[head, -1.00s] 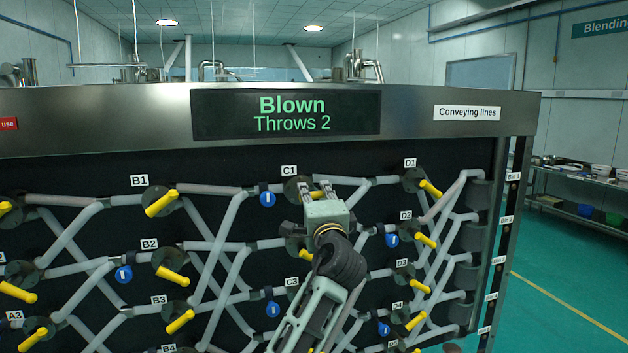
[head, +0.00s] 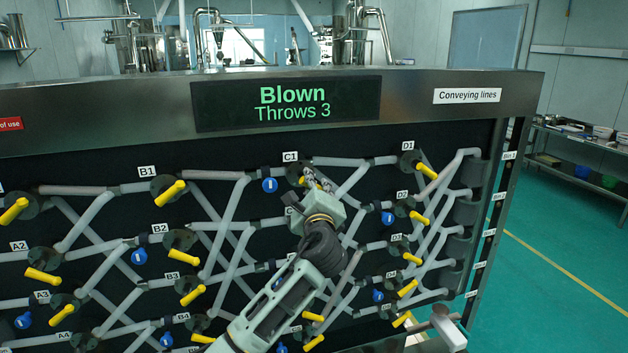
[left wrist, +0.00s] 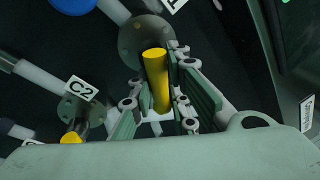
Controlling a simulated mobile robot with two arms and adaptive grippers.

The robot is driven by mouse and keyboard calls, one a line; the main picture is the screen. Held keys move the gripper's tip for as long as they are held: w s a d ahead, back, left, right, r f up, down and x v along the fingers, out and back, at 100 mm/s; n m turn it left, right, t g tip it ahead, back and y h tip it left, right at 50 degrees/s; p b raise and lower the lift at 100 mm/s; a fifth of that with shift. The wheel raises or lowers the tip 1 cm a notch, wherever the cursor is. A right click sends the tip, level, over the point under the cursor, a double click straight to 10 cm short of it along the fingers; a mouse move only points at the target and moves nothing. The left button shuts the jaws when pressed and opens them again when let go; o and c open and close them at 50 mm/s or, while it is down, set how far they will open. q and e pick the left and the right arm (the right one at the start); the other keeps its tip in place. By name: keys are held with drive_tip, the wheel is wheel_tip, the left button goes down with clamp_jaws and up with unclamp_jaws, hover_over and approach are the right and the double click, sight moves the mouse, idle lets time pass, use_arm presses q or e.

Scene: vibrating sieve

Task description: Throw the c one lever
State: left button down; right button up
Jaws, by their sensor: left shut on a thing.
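The C1 valve (head: 294,174) is a dark round hub under the C1 label near the top middle of the black panel. My left gripper (head: 316,180) is at this hub and covers its lever in the head view. In the left wrist view the yellow C1 lever (left wrist: 156,78) sticks out from its hub (left wrist: 143,38) and lies between the two fingers of my left gripper (left wrist: 160,92), which is shut on it. The display (head: 288,103) reads "Blown" and "Throws 3". My right gripper does not show.
Yellow levers stand all around, such as B1 (head: 171,193), D1 (head: 427,171) and D2 (head: 419,217). C2 (left wrist: 70,134) is close to my left gripper. Grey pipes and blue tags (head: 270,185) cover the panel. Free green floor (head: 550,270) lies at the right.

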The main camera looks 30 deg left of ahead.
use_arm(q)
drive_tip(key=shift+f, duration=0.4)
drive_tip(key=c, duration=2)
unclamp_jaws()
drive_tip(key=o, duration=0.3)
drive_tip(key=shift+r, duration=0.25)
drive_tip(key=v, duration=1.2)
